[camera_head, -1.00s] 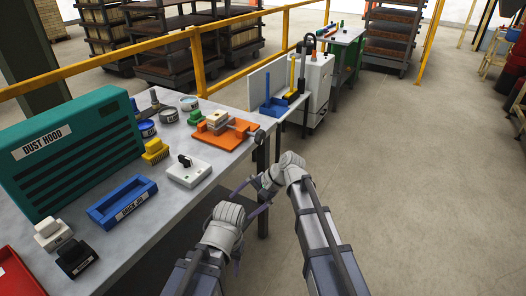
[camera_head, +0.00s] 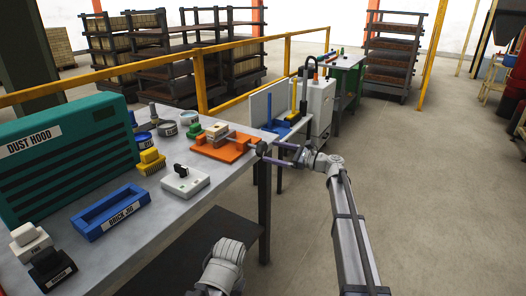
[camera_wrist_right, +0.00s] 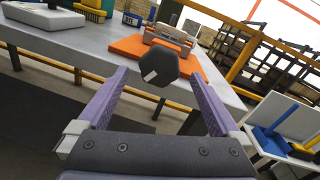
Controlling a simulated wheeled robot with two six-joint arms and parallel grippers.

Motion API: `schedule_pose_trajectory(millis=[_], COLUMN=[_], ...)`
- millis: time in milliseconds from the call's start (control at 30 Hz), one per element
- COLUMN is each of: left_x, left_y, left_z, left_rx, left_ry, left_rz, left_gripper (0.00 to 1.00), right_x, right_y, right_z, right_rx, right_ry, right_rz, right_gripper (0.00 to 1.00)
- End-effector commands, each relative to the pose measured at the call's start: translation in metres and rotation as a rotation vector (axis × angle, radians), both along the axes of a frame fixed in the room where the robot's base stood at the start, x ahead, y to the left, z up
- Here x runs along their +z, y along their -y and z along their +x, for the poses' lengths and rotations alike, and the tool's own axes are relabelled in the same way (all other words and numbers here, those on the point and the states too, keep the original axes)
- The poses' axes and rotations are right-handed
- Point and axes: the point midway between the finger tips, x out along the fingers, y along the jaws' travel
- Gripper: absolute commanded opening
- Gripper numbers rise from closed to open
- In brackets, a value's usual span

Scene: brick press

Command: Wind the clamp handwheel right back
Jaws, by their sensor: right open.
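The clamp is an orange base (camera_head: 226,147) near the right end of the grey bench, with a pale block (camera_head: 217,131) on it. A spindle leads from it to the dark handwheel (camera_head: 262,148) at the bench's edge. My right gripper (camera_head: 273,152) is open, its purple fingers pointing left at the handwheel. In the right wrist view, the dark faceted handwheel (camera_wrist_right: 158,70) with a pale mark lies between the spread fingertips, with gaps both sides. My left gripper (camera_head: 223,266) shows only as a grey wrist part at the bottom of the head view; its fingers are hidden.
A white switch box (camera_head: 187,181), a blue brick jig tray (camera_head: 110,212), a yellow brush (camera_head: 150,162) and a teal dust hood (camera_head: 70,150) stand on the bench (camera_head: 180,228). A yellow rail (camera_head: 235,66) runs behind. The floor at right is clear.

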Motion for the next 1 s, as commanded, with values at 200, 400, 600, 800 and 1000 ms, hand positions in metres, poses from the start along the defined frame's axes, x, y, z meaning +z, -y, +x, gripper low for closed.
schedule_pose_trajectory(millis=[200,400,600,800,1000], left_x=[0.0,0.0,0.0,0.0,0.0], left_y=[0.0,0.0,0.0,0.0,0.0], left_z=[0.0,0.0,0.0,0.0,0.0], left_rx=[0.0,0.0,0.0,0.0,0.0], left_ry=[0.0,0.0,0.0,0.0,0.0], left_rz=[0.0,0.0,0.0,0.0,0.0], left_gripper=[0.51,0.51,0.51,0.51,0.51], right_x=[0.0,0.0,0.0,0.0,0.0], right_y=[-0.029,-0.042,-0.044,-0.044,-0.043], right_z=[0.017,0.024,0.025,0.025,0.024], right_rx=[0.001,0.001,0.0,0.0,0.0], right_ry=[0.0,0.0,0.001,0.001,0.001], right_rz=[-0.002,-0.002,-0.002,-0.002,-0.002], right_gripper=[1.0,1.0,1.0,0.91,0.69])
